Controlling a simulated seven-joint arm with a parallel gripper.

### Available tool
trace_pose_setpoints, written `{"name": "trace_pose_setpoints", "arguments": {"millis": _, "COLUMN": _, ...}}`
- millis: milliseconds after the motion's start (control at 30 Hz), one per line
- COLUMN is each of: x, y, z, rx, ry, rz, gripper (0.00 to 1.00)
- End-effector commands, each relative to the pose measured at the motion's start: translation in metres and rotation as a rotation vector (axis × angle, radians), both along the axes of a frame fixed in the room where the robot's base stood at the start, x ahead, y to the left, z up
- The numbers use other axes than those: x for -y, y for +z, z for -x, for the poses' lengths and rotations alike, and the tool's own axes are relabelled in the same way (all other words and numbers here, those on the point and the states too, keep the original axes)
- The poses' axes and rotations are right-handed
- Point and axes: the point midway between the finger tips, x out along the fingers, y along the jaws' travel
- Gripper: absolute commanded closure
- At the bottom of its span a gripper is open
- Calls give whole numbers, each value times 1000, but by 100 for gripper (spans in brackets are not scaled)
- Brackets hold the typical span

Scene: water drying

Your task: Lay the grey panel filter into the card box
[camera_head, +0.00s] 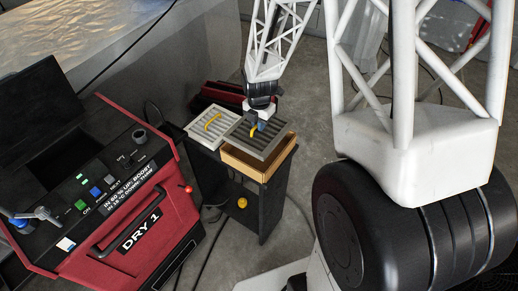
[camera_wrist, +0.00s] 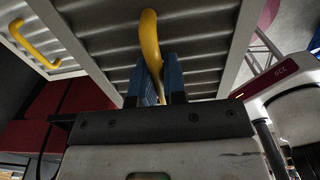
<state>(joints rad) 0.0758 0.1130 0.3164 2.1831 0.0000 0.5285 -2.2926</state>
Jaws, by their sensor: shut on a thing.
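The grey panel filter (camera_head: 243,137) is a slatted panel in a pale frame with a yellow handle. My gripper (camera_head: 258,126) is shut on this handle, and in the wrist view the blue fingers (camera_wrist: 158,82) close around the yellow handle (camera_wrist: 150,35). The panel is over the open card box (camera_head: 248,166), a brown box on the dark stand. The box's front and right walls show past the panel. I cannot tell whether the panel touches the box or hangs just above it. The panel hides the box's inside.
A paler slatted panel (camera_head: 199,131) with its own yellow handle lies close on the left. The black stand (camera_head: 262,205) has a yellow round thing (camera_head: 242,203) low on it. A red DRY 1 machine (camera_head: 150,215) stands at left, and a dark red case (camera_head: 222,94) is behind.

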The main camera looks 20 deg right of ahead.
Motion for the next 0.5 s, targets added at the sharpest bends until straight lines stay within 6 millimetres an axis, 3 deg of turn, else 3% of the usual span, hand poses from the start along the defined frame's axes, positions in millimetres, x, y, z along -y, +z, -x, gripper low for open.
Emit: {"name": "trace_pose_setpoints", "arguments": {"millis": 500, "x": 0, "y": -49, "z": 0, "rx": -3, "ry": 0, "rz": 0, "gripper": 100}}
